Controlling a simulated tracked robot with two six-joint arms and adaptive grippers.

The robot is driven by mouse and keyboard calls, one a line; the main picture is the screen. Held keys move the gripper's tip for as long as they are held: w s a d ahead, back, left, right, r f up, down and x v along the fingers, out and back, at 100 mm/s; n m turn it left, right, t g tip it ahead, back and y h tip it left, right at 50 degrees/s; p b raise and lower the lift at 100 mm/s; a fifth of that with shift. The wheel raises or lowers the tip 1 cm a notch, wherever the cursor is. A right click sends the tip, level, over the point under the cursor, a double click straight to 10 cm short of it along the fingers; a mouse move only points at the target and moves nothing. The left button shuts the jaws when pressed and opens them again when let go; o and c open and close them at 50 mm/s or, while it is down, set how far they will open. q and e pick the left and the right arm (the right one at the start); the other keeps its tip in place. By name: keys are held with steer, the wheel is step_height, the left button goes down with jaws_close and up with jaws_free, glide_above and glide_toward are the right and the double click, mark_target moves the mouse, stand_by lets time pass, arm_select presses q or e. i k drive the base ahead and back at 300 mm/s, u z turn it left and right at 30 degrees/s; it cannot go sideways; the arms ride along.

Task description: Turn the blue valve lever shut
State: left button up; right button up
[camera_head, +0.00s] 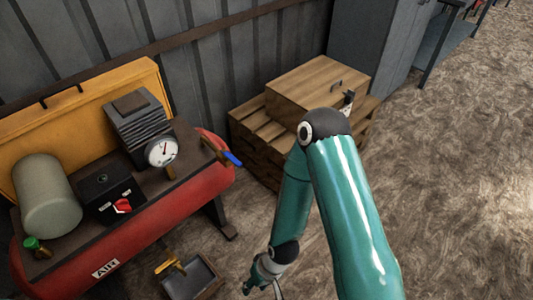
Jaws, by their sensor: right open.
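The blue valve lever (232,159) sticks out at the right end of the red air compressor (150,222), beside a brass-coloured fitting on top. It points to the lower right. My right gripper (262,286) is low at the bottom of the view, below and to the right of the lever and well apart from it. It is open, and part of it is cut off by the lower edge. I see nothing between its fingers. My left gripper is not in view.
A round gauge (162,151), a black box with a red knob (122,206) and a green knob (32,243) sit on the compressor. A tray (190,278) with a yellow item lies below. A wooden crate (318,85) on pallets stands behind my arm. Open ground lies right.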

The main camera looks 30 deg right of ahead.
mark_target(225, 152)
steer(key=z, duration=0.8)
steer(key=i, duration=0.45)
steer(key=u, duration=0.7)
steer(key=k, duration=0.4)
steer(key=u, duration=0.75)
steer(key=i, duration=0.35)
steer(key=z, duration=0.4)
